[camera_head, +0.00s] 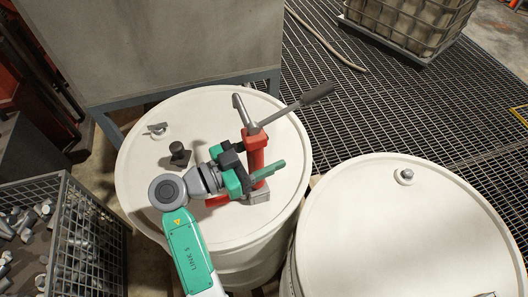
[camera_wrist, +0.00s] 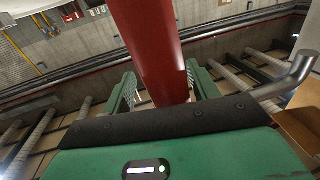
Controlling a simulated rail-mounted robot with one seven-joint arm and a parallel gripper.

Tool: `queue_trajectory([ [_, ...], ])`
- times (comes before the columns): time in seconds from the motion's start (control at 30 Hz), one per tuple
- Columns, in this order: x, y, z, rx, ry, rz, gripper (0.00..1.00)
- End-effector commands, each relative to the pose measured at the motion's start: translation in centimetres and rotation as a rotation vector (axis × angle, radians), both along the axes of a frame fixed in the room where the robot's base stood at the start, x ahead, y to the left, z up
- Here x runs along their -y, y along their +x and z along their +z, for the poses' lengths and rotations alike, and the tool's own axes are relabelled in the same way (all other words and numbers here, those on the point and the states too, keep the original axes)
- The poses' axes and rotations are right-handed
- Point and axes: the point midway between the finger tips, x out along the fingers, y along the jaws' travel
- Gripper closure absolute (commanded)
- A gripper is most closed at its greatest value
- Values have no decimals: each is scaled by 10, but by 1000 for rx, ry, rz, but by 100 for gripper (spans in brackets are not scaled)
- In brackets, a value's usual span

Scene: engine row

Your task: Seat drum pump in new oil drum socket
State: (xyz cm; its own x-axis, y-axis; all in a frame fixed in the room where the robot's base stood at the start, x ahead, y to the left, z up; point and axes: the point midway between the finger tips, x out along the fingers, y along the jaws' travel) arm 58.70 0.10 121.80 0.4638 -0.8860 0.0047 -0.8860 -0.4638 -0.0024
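The drum pump (camera_head: 256,152) has a red body, a grey spout and a long dark lever pointing up and right. It stands upright over the left drum's top, with a grey block (camera_head: 259,196) at its foot. My gripper (camera_head: 258,177) comes from the left with its green fingers around the red body. In the wrist view, the red column (camera_wrist: 157,50) runs between both fingers (camera_wrist: 160,85), which appear to bear on its sides. The left drum (camera_head: 140,185) and right drum (camera_head: 370,240) are cream. Which is the new one, I cannot tell. The pump's lower end is hidden.
A small black fitting (camera_head: 179,153) and a pale cap (camera_head: 158,131) are on the left drum. A similar cap (camera_head: 404,176) is on the right drum. A wire bin (camera_head: 75,235) stands at left, a grey tank (camera_head: 170,45) behind. Dark floor grating (camera_head: 350,110) is open behind.

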Motion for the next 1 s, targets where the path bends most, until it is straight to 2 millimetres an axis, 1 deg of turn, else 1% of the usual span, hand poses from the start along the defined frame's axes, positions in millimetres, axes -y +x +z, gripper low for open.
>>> queue_trajectory([
  [0.07, -1, 0, -2, -4, 0, 1, 40],
  [0.17, -11, -5, -3, -2, 0, 3, 40],
  [0.3, -37, -19, -3, -1, 0, 4, 40],
  [0.4, -53, -27, -2, 0, 0, 3, 40],
  [0.5, -64, -33, -2, 0, 0, 2, 40],
  [0.63, -69, -37, -1, 0, 0, 0, 40],
  [1.0, -69, -36, 0, 0, 0, 0, 40],
])
